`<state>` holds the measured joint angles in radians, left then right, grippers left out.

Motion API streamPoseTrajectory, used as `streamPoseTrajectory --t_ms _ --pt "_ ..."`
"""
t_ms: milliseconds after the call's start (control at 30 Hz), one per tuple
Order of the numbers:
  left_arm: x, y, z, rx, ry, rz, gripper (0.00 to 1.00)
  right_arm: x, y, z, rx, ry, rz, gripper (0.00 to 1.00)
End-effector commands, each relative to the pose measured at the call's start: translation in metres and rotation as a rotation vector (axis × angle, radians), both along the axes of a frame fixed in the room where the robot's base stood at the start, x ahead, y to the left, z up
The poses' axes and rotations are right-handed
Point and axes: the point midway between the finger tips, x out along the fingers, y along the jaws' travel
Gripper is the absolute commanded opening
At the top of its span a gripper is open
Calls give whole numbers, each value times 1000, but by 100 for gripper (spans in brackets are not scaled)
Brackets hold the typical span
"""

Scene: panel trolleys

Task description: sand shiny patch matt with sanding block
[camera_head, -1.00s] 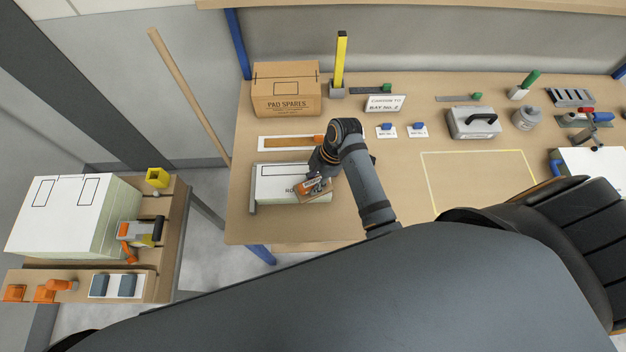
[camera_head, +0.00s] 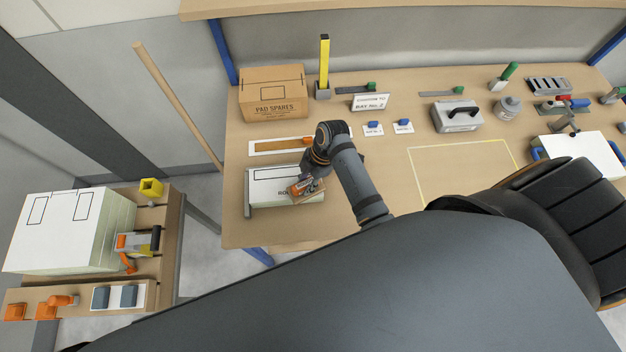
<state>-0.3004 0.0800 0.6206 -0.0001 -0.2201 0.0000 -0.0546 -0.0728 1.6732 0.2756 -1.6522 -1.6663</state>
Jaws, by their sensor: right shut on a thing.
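My right gripper (camera_head: 306,184) is at the right end of a white box or panel stack (camera_head: 267,182) at the table's front left. It is shut on a small brown block (camera_head: 310,196), probably the sanding block, held low against or just above the right part of the white top. Part of the lettering on the white piece is hidden by my gripper and the block. I cannot make out a shiny patch there. White stacked panels (camera_head: 45,235) with black outlined rectangles stand on the left trolley. My left gripper is not in view.
A yellow outlined area (camera_head: 465,165) on the table is empty. A grey case (camera_head: 457,118) is at the back right.

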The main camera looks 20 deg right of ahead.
Motion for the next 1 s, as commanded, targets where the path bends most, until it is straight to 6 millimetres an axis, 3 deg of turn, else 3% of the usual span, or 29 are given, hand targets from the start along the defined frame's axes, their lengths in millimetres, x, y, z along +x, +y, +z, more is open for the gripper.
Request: streamPoseTrajectory --t_ms 433,1000 --pt "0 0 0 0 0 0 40 2 5 2 1 -1 1 0" --pt "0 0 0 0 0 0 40 1 5 49 1 0 0 0"
